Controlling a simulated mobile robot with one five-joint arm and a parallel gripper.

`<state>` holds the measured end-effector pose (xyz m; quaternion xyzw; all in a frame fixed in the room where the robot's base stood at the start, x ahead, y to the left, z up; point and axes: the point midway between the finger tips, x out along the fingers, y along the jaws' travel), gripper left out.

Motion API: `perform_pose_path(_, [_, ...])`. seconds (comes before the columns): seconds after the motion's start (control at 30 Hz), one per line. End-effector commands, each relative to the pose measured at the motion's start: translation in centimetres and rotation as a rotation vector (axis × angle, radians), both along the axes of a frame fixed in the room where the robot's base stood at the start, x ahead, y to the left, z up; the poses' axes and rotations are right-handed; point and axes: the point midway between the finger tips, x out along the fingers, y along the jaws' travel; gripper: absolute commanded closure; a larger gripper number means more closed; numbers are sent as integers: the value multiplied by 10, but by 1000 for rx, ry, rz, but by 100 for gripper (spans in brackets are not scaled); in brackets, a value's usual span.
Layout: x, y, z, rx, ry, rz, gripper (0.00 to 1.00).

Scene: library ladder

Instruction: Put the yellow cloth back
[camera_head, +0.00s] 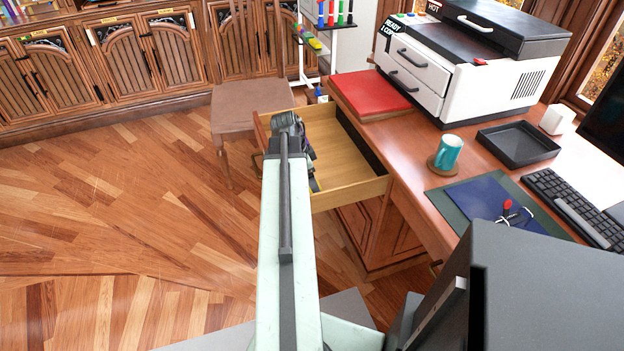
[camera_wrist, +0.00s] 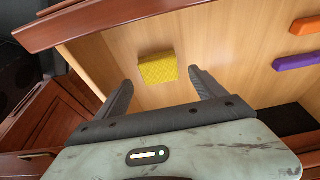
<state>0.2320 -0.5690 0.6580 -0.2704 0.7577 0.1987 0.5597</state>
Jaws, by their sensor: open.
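A small folded yellow cloth (camera_wrist: 157,68) lies on the wooden floor of the open drawer (camera_head: 345,165) in the wrist view. My gripper (camera_wrist: 160,79) is open, its two dark fingers spread apart on either side, with the cloth just past the tips. Nothing is between the fingers. I cannot tell how high the gripper is above the drawer floor. In the head view my arm hides the cloth and most of the gripper.
An orange block (camera_wrist: 306,26) and a purple block (camera_wrist: 298,61) lie farther right in the drawer. The drawer's front wall (camera_wrist: 120,20) is close. A brown chair (camera_head: 245,108) stands behind the drawer. The desk holds a teal mug (camera_head: 448,152) and a printer (camera_head: 470,60).

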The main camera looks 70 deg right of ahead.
Motion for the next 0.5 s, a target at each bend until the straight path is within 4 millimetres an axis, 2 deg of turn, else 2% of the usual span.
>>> perform_pose_path(0.03, [2, 2, 22, 0, 0, 1, 20])
perform_pose_path(0.3, [16, 14, 81, 0, 0, 1, 20])
perform_pose_path(0.4, [19, 17, 91, 1, 1, 0, 20])
perform_pose_path(0.5, [21, 18, 94, 1, 1, 0, 20])
